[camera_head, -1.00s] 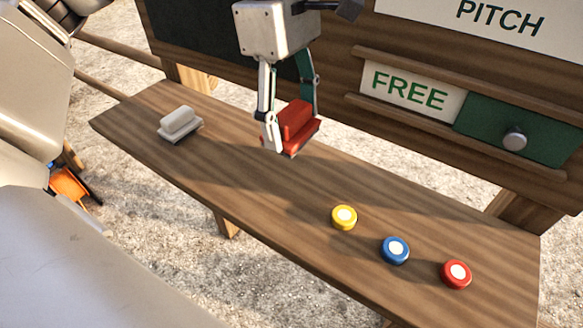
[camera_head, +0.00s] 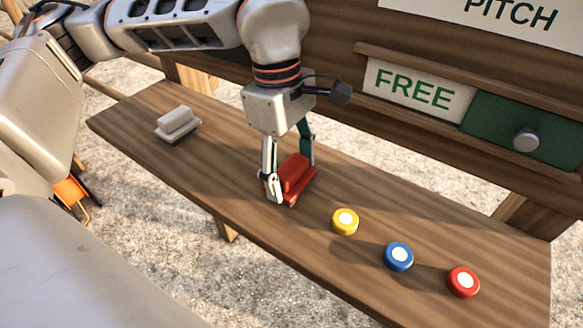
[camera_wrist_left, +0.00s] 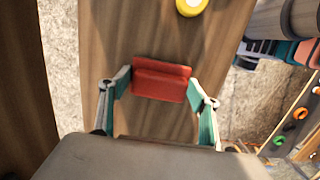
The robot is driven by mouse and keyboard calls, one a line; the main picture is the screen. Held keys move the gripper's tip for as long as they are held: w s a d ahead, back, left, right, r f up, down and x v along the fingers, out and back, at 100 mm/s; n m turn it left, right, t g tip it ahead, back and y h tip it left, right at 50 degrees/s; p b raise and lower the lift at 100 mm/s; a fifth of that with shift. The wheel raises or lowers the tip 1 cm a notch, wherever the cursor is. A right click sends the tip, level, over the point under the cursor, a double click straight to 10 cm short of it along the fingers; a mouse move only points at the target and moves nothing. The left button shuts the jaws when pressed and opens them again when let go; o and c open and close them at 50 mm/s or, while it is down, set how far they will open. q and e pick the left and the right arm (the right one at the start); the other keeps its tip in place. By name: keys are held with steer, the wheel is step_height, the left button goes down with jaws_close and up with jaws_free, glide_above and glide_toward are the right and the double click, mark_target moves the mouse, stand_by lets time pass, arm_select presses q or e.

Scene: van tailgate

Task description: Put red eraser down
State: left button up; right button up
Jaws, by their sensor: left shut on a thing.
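The red eraser (camera_head: 294,177) is between the fingers of my left gripper (camera_head: 289,184), which is shut on it. The eraser is at the wooden shelf (camera_head: 235,160), left of the yellow round piece. I cannot tell whether its underside touches the wood or sits just above it. In the left wrist view the red eraser (camera_wrist_left: 161,80) lies across between the two fingertips of my left gripper (camera_wrist_left: 159,92), with the shelf (camera_wrist_left: 110,30) behind it. My right gripper is not in view.
A grey-white eraser (camera_head: 177,124) lies at the shelf's left end. Yellow (camera_head: 345,221), blue (camera_head: 399,256) and red (camera_head: 463,281) round pieces stand to the right. A board with a FREE sign (camera_head: 411,89) and a green panel with a knob (camera_head: 525,138) rises behind.

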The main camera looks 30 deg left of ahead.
mark_target(284, 162)
arm_select(q)
steer(key=shift+f, duration=0.15)
steer(key=o, duration=1)
steer(key=shift+r, duration=0.25)
steer(key=r, duration=0.3)
steer(key=r+p, duration=0.1)
steer(key=r, duration=0.3)
steer(key=a+r, duration=0.1)
steer(key=r, duration=0.2)
steer(key=shift+a+r+p, duration=0.1)
steer(key=shift+r+p, duration=0.05)
steer(key=shift+p, duration=0.15)
steer(key=shift+a+r, duration=0.1)
steer(key=shift+r, duration=0.65)
